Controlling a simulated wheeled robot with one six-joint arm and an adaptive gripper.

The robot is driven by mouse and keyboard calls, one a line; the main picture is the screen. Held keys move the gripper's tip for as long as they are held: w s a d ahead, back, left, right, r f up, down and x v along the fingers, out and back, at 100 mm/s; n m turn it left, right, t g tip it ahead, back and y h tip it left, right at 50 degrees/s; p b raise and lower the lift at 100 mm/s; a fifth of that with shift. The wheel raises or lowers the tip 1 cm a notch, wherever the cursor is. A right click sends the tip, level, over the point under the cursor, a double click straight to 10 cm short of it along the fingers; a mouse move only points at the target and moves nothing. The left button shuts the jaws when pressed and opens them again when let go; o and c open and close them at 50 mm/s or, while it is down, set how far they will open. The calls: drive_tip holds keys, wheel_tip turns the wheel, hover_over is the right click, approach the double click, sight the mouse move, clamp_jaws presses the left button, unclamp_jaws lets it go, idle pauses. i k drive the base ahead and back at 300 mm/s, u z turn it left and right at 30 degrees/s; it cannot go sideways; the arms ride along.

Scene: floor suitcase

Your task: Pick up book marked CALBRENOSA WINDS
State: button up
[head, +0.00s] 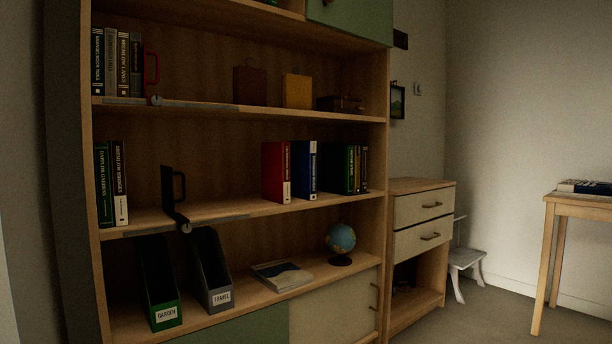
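I cannot read the title CALBRENOSA WINDS on any book. On the middle shelf stand a red book (276,170), a blue book (305,170) and a dark group (349,169) to their right. Dark books (112,184) stand at that shelf's left end, and several more books (117,63) at the top shelf's left end. A grey-white book (282,275) lies flat on the bottom shelf. More books (586,187) lie flat on the right table. Most spine lettering is too small or dim to read. My gripper is not in view.
The wooden bookcase (378,144) fills the left and middle. A drawer cabinet (422,205), white stool (465,260) and wooden table (577,202) stand right. Floor (480,320) between cabinet and table is clear.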

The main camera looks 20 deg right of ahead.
sight(275, 156)
drive_tip(key=u, duration=0.15)
drive_tip(key=i, duration=1.4)
drive_tip(key=u, duration=0.2)
